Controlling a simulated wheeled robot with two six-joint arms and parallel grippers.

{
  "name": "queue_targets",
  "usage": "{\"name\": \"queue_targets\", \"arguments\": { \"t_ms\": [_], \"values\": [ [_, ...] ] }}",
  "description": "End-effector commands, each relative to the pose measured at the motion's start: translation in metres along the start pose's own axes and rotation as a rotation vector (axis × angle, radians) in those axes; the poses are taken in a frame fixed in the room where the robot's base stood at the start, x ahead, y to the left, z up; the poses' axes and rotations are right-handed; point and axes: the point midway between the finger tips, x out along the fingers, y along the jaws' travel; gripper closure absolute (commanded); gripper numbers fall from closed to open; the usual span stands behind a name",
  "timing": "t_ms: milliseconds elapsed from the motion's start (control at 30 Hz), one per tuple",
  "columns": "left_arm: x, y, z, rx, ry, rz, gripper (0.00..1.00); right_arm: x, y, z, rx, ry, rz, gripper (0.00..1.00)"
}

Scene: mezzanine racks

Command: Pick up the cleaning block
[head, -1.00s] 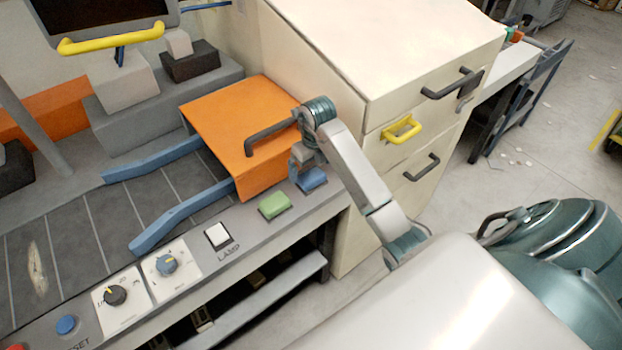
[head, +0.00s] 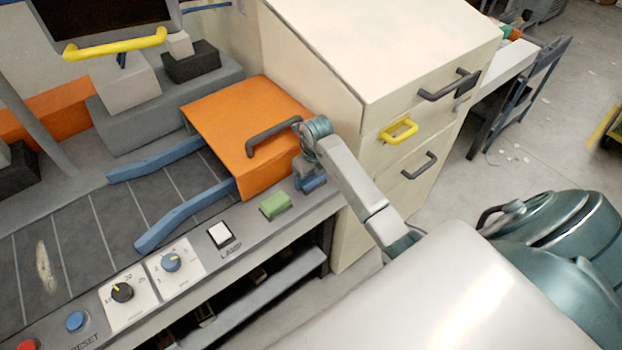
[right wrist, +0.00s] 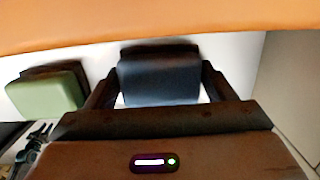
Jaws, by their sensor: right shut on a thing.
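Two small blocks are at the right end of the grey control panel, one blue (head: 317,184) and one green (head: 275,205). My right gripper (head: 307,178) reaches down over the blue block and partly hides it in the head view. In the right wrist view the blue block (right wrist: 160,80) sits between the two dark fingers, and the gripper is shut on it. The green block (right wrist: 45,92) lies to its left, apart from the fingers. I cannot tell which block is the cleaning block. My left gripper is not in view.
An orange hood (head: 240,125) with a dark handle stands right beside the gripper. A cream drawer cabinet (head: 385,60) rises behind and to the right. Knobs and a white lamp switch (head: 220,233) line the panel to the left.

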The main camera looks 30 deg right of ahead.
Motion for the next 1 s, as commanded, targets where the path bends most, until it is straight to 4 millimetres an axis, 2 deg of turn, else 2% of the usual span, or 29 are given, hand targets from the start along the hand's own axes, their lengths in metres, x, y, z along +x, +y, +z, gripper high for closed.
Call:
{"name": "queue_targets", "arguments": {
  "t_ms": [333, 533, 900, 1000],
  "values": [
    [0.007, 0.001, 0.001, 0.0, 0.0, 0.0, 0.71, -0.006, -0.001, 0.002, 0.0, -0.003, -0.001, 0.46],
    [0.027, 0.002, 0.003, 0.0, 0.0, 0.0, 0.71, -0.03, -0.001, 0.005, -0.002, -0.007, -0.002, 0.46],
    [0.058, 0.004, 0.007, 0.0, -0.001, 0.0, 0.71, -0.047, 0.036, -0.072, -0.003, -0.002, -0.001, 0.46],
    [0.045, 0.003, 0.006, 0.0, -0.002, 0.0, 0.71, -0.059, 0.048, -0.096, -0.002, 0.001, 0.001, 0.46]
  ]
}}
